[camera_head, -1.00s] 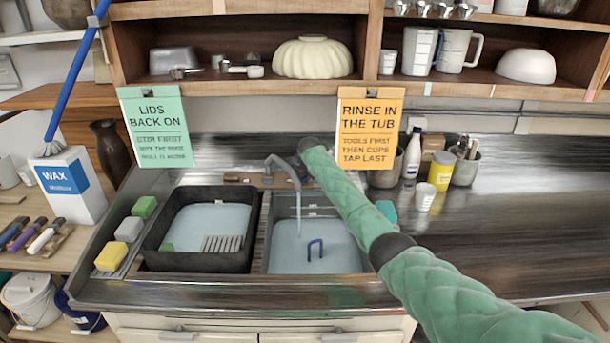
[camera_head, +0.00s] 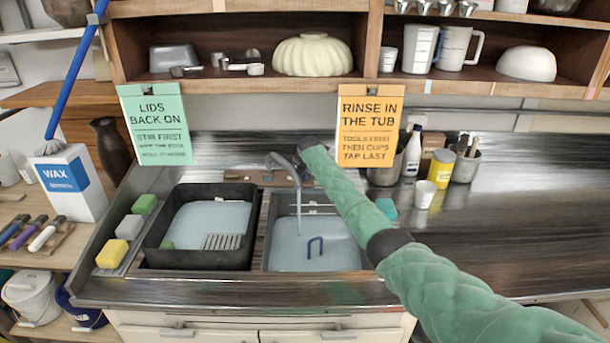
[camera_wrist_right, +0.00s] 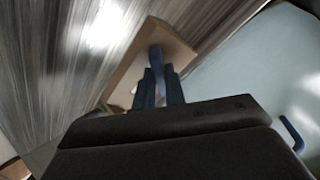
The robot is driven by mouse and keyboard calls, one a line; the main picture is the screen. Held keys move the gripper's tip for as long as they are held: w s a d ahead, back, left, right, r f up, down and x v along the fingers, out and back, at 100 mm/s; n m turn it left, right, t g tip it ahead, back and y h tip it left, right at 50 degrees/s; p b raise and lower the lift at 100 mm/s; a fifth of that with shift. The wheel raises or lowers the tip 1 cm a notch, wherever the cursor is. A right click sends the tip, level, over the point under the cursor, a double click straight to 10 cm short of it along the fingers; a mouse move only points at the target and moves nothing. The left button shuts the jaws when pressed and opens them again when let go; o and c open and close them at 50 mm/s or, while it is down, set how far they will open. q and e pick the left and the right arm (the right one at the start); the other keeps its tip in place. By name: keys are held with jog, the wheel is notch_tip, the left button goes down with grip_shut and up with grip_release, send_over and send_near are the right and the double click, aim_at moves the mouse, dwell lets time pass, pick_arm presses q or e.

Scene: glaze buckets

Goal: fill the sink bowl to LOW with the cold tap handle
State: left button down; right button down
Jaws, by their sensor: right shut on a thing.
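The sink bowl (camera_head: 316,256) is the right basin, with pale bluish liquid in it and a blue U-shaped piece near its middle. The grey tap spout (camera_head: 285,164) leans over it, and a thin pale stream falls from its tip. In the right wrist view my right gripper (camera_wrist_right: 159,82) is shut on a blue tap handle (camera_wrist_right: 156,56), which stands over a brown block. In the head view my right arm reaches to the tap from the right, and its fingers are hidden. I cannot read any level mark in the bowl. My left gripper is not in view.
A dark tub (camera_head: 165,246) fills the left basin. Sponges (camera_head: 111,254) lie along its left side. An orange sign (camera_head: 368,127) hangs just above my right forearm. A white cup (camera_head: 422,195) and a yellow can (camera_head: 441,168) stand to the right.

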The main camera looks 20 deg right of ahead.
jog(key=shift+m, duration=1.1)
jog(key=m+b, duration=0.1)
jog(key=m, duration=0.1)
jog(key=shift+d+f+m+t, duration=0.1)
jog(key=shift+m+t, duration=0.2)
jog(key=m, duration=0.4)
jog(key=shift+s+t, duration=0.1)
jog(key=shift+t, duration=0.2)
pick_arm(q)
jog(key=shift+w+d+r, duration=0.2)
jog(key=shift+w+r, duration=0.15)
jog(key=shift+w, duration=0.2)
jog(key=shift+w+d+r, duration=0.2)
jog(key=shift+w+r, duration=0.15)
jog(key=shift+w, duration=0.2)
pick_arm(e)
jog(key=shift+m, duration=0.4)
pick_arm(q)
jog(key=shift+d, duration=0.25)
